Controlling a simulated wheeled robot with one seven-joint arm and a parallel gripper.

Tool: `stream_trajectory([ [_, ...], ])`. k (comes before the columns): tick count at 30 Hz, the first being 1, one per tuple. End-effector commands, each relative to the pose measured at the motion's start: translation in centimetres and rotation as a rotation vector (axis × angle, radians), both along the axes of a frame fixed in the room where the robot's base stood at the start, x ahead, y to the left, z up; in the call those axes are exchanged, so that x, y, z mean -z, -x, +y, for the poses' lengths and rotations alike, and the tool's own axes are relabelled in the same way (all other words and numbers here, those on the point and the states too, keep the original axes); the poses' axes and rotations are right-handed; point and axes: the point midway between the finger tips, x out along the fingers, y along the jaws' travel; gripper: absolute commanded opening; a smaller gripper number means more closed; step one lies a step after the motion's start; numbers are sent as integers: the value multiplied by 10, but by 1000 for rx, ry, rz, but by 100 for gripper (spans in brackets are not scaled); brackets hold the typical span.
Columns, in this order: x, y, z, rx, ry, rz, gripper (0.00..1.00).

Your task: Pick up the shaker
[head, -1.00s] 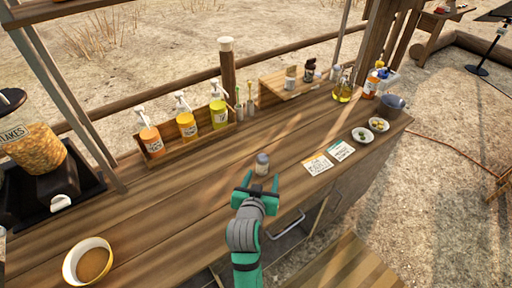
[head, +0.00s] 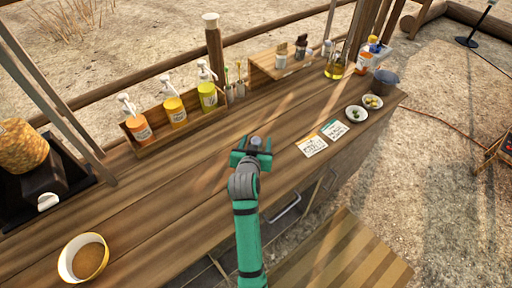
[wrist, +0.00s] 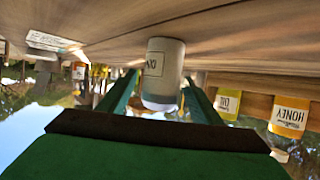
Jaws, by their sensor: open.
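The shaker (wrist: 164,62) is a small pale container with a dark-lettered label, standing on the wooden counter (head: 190,190). The wrist view is upside down, so the counter shows at the top. My gripper (head: 252,152) is open around the shaker, with one green finger on each side and a visible gap at each finger. In the head view, only the shaker's grey top (head: 256,141) shows between the fingers; its lower body is hidden by my gripper.
A wooden rack (head: 150,138) with several pump bottles stands at the back left. Two cards (head: 312,144) lie right of my gripper, with two small bowls (head: 356,114) beyond. A raised wooden shelf (head: 268,66) is behind. A larger bowl (head: 68,262) sits front left.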

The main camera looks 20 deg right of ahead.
Motion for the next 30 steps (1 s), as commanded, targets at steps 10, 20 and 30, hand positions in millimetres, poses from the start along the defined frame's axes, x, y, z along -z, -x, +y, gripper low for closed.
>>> stream_trajectory([
  [10,9,-20,-9,-1,0,0,59],
  [20,9,-20,-10,0,0,0,13],
  [30,7,-20,-11,1,0,-1,13],
])
